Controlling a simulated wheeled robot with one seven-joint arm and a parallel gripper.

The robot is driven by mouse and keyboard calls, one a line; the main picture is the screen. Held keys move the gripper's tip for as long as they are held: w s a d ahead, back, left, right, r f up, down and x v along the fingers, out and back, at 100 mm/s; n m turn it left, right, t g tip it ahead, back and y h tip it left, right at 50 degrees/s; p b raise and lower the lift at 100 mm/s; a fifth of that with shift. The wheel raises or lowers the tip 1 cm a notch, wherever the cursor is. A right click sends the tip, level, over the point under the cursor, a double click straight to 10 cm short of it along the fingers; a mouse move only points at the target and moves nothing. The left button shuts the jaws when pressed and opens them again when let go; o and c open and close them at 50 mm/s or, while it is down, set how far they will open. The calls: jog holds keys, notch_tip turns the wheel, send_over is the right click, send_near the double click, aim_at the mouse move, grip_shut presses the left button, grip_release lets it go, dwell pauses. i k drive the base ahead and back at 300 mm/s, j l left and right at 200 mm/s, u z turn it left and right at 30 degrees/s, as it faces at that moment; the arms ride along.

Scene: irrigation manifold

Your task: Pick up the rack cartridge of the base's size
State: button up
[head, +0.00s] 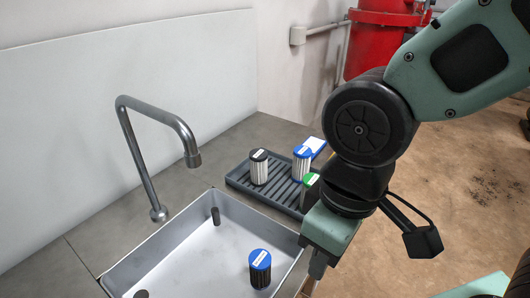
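A grey ribbed rack (275,199) stands on the counter behind the sink. On it stand a white cartridge with a black cap (259,170), a white cartridge with a blue cap (301,163), and a dark cartridge with a green cap (309,192), partly hidden by my arm. A dark cartridge with a blue cap (260,269) stands upright in the sink basin. My gripper (317,266) is over the basin's right edge, right of that cartridge and in front of the rack. Its fingers show only in part, so opening and contents are unclear. I cannot identify the base with certainty.
A grey sink basin (180,262) holds a dark round piece (215,216) at its back wall and another (141,294) at the front edge. A curved metal faucet (150,165) rises left of the rack.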

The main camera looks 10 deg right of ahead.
aim_at(258, 157)
jog(key=i+l+u, duration=0.2)
jog(key=i+l, duration=0.15)
jog(key=i+l+u, duration=0.25)
jog(key=l, duration=0.5)
jog(key=k+z, duration=0.05)
